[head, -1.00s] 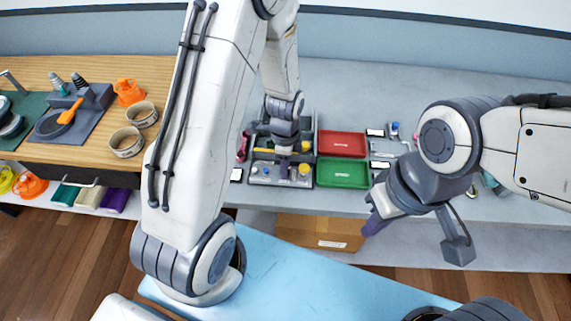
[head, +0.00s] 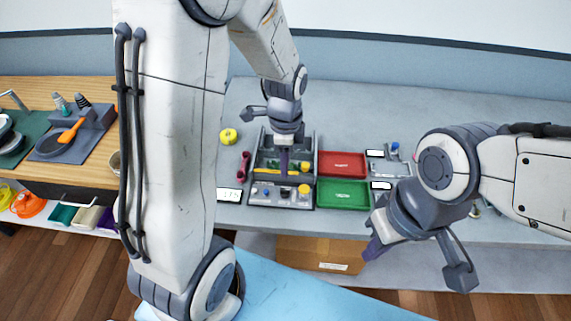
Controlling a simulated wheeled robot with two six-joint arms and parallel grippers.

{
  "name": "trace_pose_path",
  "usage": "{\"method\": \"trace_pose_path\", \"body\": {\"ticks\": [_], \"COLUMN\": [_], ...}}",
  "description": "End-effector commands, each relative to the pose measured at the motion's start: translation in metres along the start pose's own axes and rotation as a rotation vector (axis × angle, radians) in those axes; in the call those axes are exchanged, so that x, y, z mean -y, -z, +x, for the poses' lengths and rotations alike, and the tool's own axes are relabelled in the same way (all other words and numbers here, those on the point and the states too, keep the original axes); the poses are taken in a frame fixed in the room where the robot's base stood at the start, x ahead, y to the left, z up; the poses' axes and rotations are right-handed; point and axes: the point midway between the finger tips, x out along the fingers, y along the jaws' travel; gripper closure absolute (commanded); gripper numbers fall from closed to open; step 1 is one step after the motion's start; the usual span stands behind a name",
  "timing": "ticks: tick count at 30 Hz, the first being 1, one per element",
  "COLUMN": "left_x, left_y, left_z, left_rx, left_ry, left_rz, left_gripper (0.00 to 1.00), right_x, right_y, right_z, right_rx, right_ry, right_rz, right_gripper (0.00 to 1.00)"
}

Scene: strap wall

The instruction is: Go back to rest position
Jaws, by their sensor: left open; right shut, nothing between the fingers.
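My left arm comes down across the left of the head view. My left gripper (head: 283,168) has purple fingers pointing down over the grey compartment tray (head: 252,196) on the bench. Its fingertips are small and partly lost against the tray; the jaws are open, and I see nothing held. My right gripper (head: 370,251) hangs at the right, in front of the bench edge, with its purple fingers pointing down and left. It is shut and empty.
A red tray (head: 343,164) and a green tray (head: 343,194) lie right of the compartment tray. A yellow roll (head: 228,136) and a dark red handset-like item (head: 243,167) lie left of it. A cardboard box (head: 318,254) sits below. A wooden counter (head: 50,90) stands at left.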

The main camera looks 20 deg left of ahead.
Motion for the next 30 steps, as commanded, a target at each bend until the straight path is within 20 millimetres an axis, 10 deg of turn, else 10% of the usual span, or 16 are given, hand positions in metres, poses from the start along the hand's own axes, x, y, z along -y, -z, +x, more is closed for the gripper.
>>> {"method": "trace_pose_path", "body": {"ticks": [14,21,30], "left_x": [-0.016,-0.113,-0.207], "left_y": [0.017,0.072,0.076], "left_z": [-0.013,-0.065,-0.090], "left_rx": [-0.008,-0.052,-0.076], "left_ry": [0.007,0.002,-0.046], "left_rz": [-0.048,-0.336,-0.631], "left_gripper": [0.56,0.56,0.56], "right_x": [0.000,0.000,0.000], "right_y": [0.000,0.000,0.000], "right_z": [0.000,0.000,0.000], "right_rx": [0.000,0.000,0.000], "right_ry": [0.000,0.000,0.000], "right_rz": [0.000,0.000,0.000], "right_gripper": [1.00,1.00,1.00]}}
